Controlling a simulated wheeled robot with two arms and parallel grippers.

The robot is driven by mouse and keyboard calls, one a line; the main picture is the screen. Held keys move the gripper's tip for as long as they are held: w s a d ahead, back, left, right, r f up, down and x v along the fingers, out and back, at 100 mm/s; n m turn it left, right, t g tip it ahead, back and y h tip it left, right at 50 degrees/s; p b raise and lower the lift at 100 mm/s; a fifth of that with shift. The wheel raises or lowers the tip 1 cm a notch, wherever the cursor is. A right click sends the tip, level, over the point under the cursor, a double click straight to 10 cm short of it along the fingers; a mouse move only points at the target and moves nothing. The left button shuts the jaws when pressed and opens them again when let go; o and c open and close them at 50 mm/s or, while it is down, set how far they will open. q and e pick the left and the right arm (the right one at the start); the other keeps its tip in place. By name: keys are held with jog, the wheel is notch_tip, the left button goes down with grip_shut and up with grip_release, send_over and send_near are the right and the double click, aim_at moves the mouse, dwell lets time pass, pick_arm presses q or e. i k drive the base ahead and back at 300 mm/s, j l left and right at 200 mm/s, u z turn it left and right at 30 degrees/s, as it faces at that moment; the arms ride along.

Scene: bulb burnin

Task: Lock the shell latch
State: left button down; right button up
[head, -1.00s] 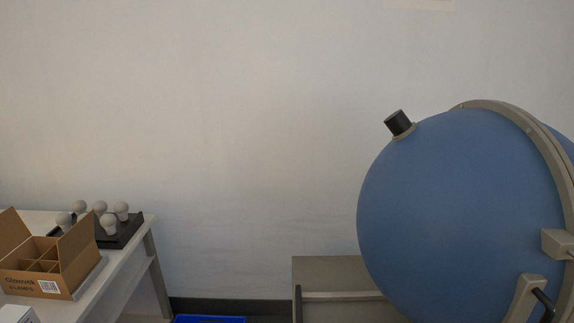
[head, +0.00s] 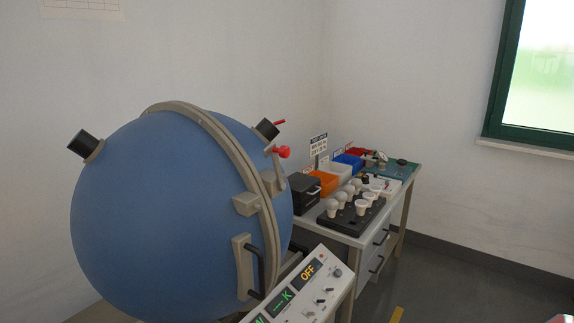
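The large blue sphere shell (head: 150,215) stands at the left of the head view, with a beige band (head: 232,150) around its seam. The two halves look closed together at the band, though the far side is hidden. A lever with a red ball knob (head: 283,152), which looks like the latch, sits at the upper right of the band. I cannot tell whether it is locked. A dark handle (head: 255,268) is on the front of the shell. Neither of my grippers is in view.
A control panel (head: 300,290) reading OFF stands in front of the sphere. Behind it is a table with a black tray (head: 350,222) of several bulbs, an orange bin (head: 322,183) and a blue bin (head: 350,160). The floor (head: 450,285) at right is clear.

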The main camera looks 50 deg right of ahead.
aim_at(285, 152)
jog(key=z, duration=1.45)
